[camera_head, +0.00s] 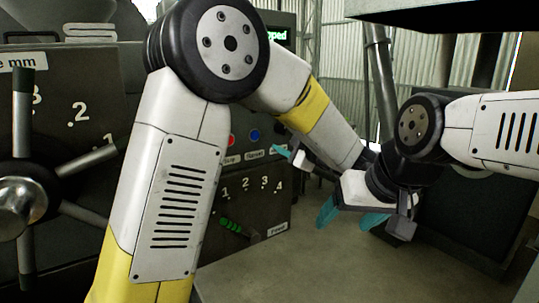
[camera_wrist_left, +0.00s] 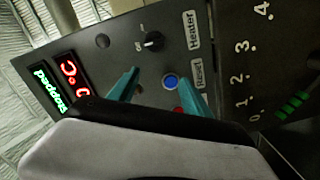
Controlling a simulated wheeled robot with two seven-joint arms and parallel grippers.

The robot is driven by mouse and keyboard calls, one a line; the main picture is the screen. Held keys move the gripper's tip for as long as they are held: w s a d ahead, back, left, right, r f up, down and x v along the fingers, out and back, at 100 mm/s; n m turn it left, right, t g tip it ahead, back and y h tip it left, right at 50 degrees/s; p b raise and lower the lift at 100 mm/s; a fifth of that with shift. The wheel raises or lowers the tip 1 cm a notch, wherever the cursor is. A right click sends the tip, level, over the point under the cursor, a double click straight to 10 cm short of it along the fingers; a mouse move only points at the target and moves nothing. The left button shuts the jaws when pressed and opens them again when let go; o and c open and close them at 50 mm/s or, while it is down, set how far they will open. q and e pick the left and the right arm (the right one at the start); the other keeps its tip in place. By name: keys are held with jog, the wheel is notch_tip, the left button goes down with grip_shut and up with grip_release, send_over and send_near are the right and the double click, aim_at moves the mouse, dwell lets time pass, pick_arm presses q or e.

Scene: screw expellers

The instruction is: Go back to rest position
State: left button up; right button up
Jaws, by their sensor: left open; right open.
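My left gripper (camera_head: 285,152) is open and empty in front of the control panel, partly hidden behind my left forearm in the head view. In the left wrist view its two teal fingers (camera_wrist_left: 155,82) stand apart, with the blue button (camera_wrist_left: 170,82) seen between and beyond them. I cannot tell the exact gap to the panel. My right gripper (camera_head: 349,216) is open and empty, pointing down-left in front of the machines, right of the panel. No object is held by either.
The panel has a blue button (camera_head: 254,134), a red button (camera_wrist_left: 178,109), a heater knob (camera_wrist_left: 153,42) and a lit display (camera_wrist_left: 50,91). Below is a numbered scale with a green-handled lever (camera_head: 232,227). A spoked handwheel (camera_head: 22,203) stands at left. Bare floor (camera_head: 300,265) shows below.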

pick_arm(q)
jog(key=a+r+m+h, duration=0.4)
jog(key=r+m+h, duration=0.3)
jog(key=m+h, duration=0.4)
jog(key=s+a+f+m+g, duration=0.2)
jog(key=s+a+f, duration=0.3)
jog(key=s, duration=0.4)
jog(key=s+a+f+m+g, duration=0.3)
jog(key=s+a+f+g, duration=0.1)
jog(key=s, duration=0.5)
jog(key=s+a+f+m+g, duration=0.3)
jog(key=s+a+f, duration=0.2)
jog(key=s, duration=0.4)
jog(key=shift+a+f, duration=0.3)
jog(key=shift+a, duration=0.05)
jog(key=shift+s, duration=0.1)
